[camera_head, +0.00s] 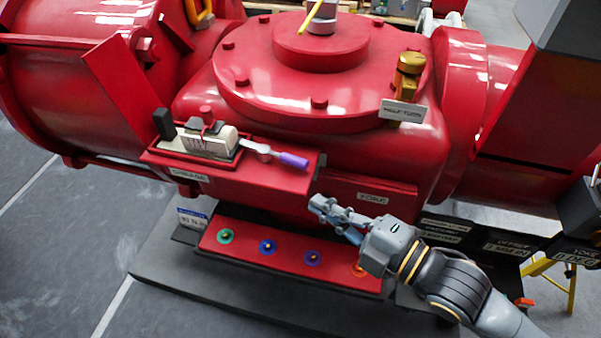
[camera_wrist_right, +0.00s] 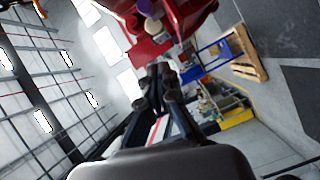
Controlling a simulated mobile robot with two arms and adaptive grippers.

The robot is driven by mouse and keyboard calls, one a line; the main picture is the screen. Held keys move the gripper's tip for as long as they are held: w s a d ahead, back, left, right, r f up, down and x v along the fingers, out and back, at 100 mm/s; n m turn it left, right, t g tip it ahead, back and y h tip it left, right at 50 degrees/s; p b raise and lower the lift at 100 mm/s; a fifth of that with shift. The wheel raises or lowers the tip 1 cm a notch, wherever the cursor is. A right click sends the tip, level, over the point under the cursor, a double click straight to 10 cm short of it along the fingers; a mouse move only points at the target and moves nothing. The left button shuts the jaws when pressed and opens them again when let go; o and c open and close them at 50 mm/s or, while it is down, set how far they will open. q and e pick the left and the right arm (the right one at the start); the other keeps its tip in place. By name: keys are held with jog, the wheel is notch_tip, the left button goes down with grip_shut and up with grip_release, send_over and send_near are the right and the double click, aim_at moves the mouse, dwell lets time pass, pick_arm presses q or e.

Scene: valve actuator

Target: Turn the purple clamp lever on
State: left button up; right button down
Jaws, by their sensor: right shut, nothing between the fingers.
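The clamp lever is a grey arm with a purple handle (camera_head: 292,160). It points right from a cream clamp body (camera_head: 205,140) on a red ledge of the valve actuator. My right gripper (camera_head: 318,205) is below and right of the purple handle, apart from it, with its fingers shut and nothing between them. My left gripper is in neither view.
The red actuator housing (camera_head: 320,110) fills the area behind the clamp. Below the ledge is a red panel (camera_head: 335,275) with several coloured round fittings. A brass fitting (camera_head: 410,75) stands at upper right. Open grey floor (camera_head: 50,260) lies at left.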

aim_at(302, 166)
jog(key=p+x, duration=0.3)
jog(key=x, duration=0.5)
jog(key=shift+w+r, duration=0.15)
jog(key=shift+w, duration=0.05)
jog(key=shift+w+d+f+p, duration=0.2)
jog(key=shift+w+d, duration=0.15)
jog(key=shift+w, duration=0.15)
jog(key=shift+w+d+f+p, duration=0.15)
jog(key=shift+w+d+f, duration=0.15)
jog(key=shift+w, duration=0.2)
jog(key=shift+w+d+f, duration=0.15)
jog(key=shift+w+d, duration=0.25)
jog(key=shift+w, duration=0.05)
jog(key=shift+a, duration=0.1)
jog(key=shift+w+f, duration=0.1)
jog(key=shift+w+d+b, duration=0.5)
jog(key=shift+w+d, duration=0.15)
jog(key=shift+w, duration=0.05)
